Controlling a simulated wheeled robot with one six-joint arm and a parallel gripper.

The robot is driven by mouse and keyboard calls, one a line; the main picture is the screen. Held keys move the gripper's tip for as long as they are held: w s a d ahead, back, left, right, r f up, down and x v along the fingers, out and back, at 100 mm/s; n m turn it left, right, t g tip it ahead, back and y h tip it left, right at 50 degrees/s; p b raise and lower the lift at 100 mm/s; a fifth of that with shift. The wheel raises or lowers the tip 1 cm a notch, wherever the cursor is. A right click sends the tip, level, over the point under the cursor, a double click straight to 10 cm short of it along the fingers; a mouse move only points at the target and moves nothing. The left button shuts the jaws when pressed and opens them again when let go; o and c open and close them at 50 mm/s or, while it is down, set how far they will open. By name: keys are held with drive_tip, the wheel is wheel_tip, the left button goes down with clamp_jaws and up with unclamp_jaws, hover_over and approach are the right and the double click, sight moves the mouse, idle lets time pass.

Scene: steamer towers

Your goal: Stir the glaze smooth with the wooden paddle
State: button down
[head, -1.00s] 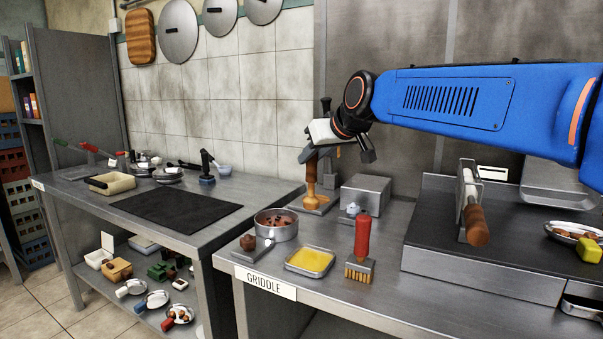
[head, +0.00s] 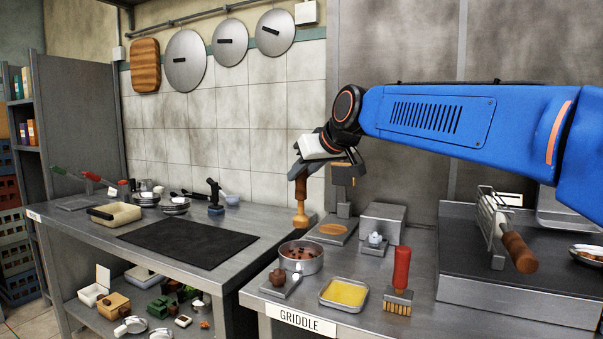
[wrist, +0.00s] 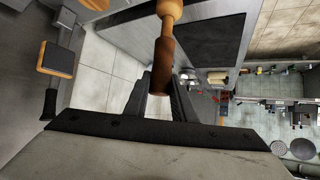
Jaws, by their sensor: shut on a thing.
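My gripper (head: 304,170) is shut on a wooden paddle (head: 300,212), holding it upright in the air by its dark brown handle; its pale, wider end points down. In the wrist view the paddle (wrist: 165,50) reaches out from between my fingers (wrist: 160,92). A round metal pot (head: 301,266) with reddish-brown lumpy contents stands on the counter below the paddle, which is clear of it. A shallow square tray (head: 343,305) of smooth-looking yellow stuff sits in front of it. I cannot tell which of these is the glaze.
A metal stand (head: 342,212) with a flat base is behind the pot. A metal box (head: 380,224), a red-handled brush (head: 400,280) and a spoon on a small plate (head: 284,286) are close around. The griddle (head: 470,275) lies right. A gap separates the left table (head: 110,225).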

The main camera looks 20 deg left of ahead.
sight(302, 206)
drive_tip(key=shift+f, duration=4.65)
drive_tip(key=shift+a, duration=0.1)
